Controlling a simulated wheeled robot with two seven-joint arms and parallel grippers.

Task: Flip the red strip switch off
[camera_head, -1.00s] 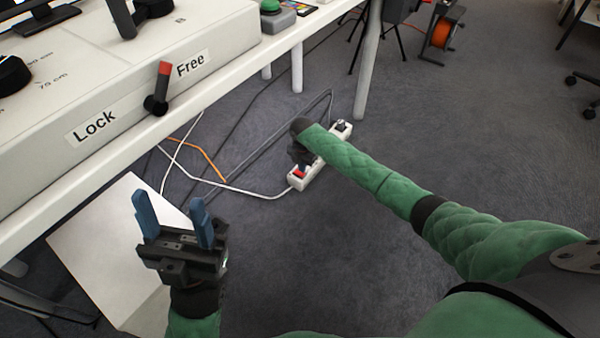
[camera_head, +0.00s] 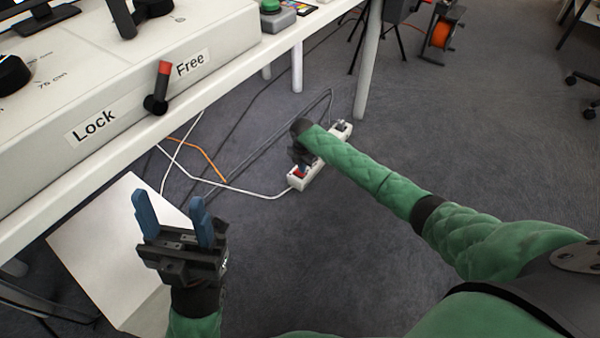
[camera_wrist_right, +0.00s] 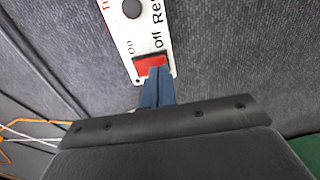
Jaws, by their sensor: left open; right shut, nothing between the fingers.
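The white power strip (camera_head: 318,175) lies on the carpet, partly hidden under my right arm. Its red switch (camera_head: 299,173) is at the strip's near end. In the right wrist view the red switch (camera_wrist_right: 151,65) sits beside printed lettering that includes "Off". My right gripper (camera_wrist_right: 157,72) is shut and empty, its blue fingertips at the switch's lower edge, overlapping it in the picture. I cannot tell whether they press on it. In the head view the right gripper (camera_head: 303,166) points down over the strip. My left gripper (camera_head: 171,213) is open and empty, away from the strip.
A bench (camera_head: 215,95) with a Lock/Free lever (camera_head: 158,88) stands at the left. A white box (camera_head: 100,255) is below it. Carpet right of the strip is clear.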

